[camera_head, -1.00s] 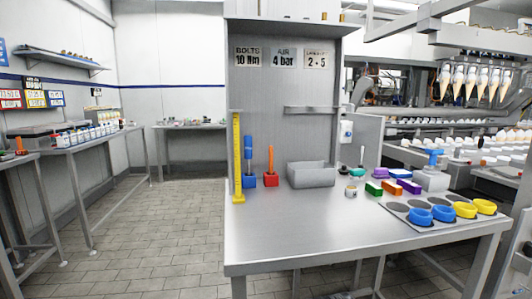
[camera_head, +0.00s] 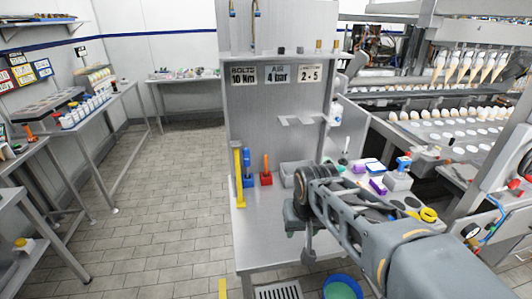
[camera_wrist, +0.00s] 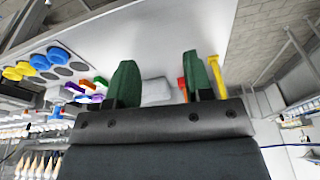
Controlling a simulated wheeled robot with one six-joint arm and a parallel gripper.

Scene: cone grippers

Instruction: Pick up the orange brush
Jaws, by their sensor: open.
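A separate upright orange handle (camera_head: 266,163) stands in a red base (camera_head: 266,179) at the table's left, beside a blue one (camera_head: 248,167). My gripper (camera_wrist: 158,62) has two green fingers, open and empty, apart from all of these. In the head view it hangs over the table's front.
A yellow upright (camera_head: 239,175) stands at the table's left edge. A grey bin (camera_head: 288,172) sits behind my arm. A back panel (camera_head: 275,115) with a shelf bounds the rear.

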